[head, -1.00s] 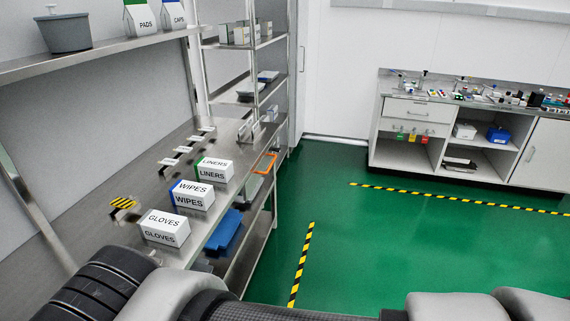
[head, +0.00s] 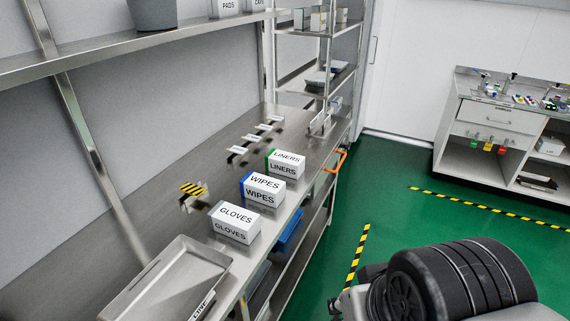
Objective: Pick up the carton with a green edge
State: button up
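The carton with a green edge (head: 288,166) is white, lettered LINERS, and stands upright on the steel bench (head: 150,205). It is the farthest of a row of three cartons near the bench's front edge. The WIPES carton (head: 262,190) with a blue edge stands just nearer, and the GLOVES carton (head: 236,224) with a grey edge is nearest.
A steel tray (head: 170,285) lies on the bench at the near end. A yellow-black striped object (head: 193,193) and small label stands (head: 255,138) are behind the cartons. An overhead shelf (head: 120,47) spans the left. Green floor (head: 385,210) is open at right.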

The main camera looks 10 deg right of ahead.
aim_at(291, 165)
jog(key=i+l, duration=0.3)
jog(key=i, duration=0.25)
jog(key=i+l+u, duration=0.1)
jog(key=i+l, duration=0.25)
jog(key=i, duration=0.2)
jog(key=i+l, duration=0.35)
jog(key=i, duration=0.2)
jog(key=i+l+u, duration=0.1)
jog(key=i+l, duration=0.25)
jog(key=i, duration=0.15)
